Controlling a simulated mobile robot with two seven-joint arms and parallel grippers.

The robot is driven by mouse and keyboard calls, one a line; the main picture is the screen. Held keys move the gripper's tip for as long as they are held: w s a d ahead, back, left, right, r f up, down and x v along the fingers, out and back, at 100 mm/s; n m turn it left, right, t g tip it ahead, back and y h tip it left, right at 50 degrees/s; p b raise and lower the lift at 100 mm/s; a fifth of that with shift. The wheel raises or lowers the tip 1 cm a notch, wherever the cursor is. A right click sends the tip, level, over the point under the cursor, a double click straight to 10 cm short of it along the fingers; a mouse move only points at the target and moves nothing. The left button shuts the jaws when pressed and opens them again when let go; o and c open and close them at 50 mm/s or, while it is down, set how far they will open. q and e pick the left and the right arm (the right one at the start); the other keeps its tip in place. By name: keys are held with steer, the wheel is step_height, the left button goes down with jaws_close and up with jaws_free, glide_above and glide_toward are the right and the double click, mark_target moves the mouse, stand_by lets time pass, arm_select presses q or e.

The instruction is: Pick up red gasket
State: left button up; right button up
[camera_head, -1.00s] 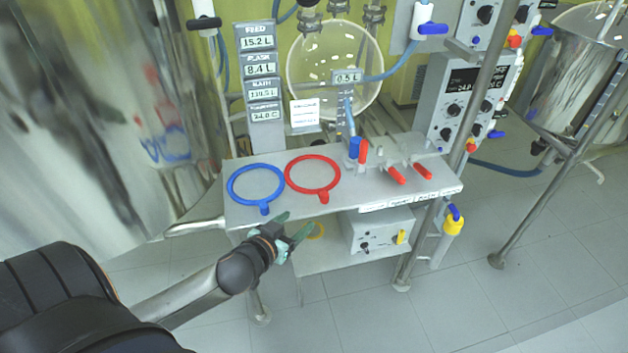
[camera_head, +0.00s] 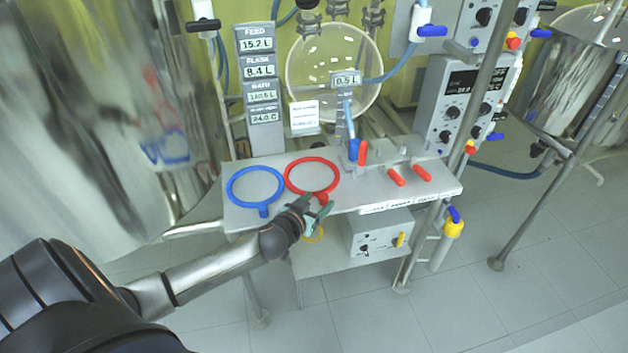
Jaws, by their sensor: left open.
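The red gasket (camera_head: 290,191) is a ring with a small tab at its front, lying flat on the grey metal shelf (camera_head: 346,188). My left gripper (camera_head: 319,210) is open at the shelf's front edge, right by the gasket's tab. Its fingers partly cover the tab, and I cannot tell whether they touch it. My right gripper is not in view.
A blue gasket (camera_head: 231,188) lies just left of the red one. Red-handled valves (camera_head: 396,177) and an upright blue-and-red fitting (camera_head: 354,150) stand to the right. A control box (camera_head: 372,238) sits on the lower shelf. A large steel vessel (camera_head: 90,110) fills the left.

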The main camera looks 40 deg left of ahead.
mark_target(323, 198)
arm_select(q)
steer(key=shift+x, duration=1.25)
jaws_close()
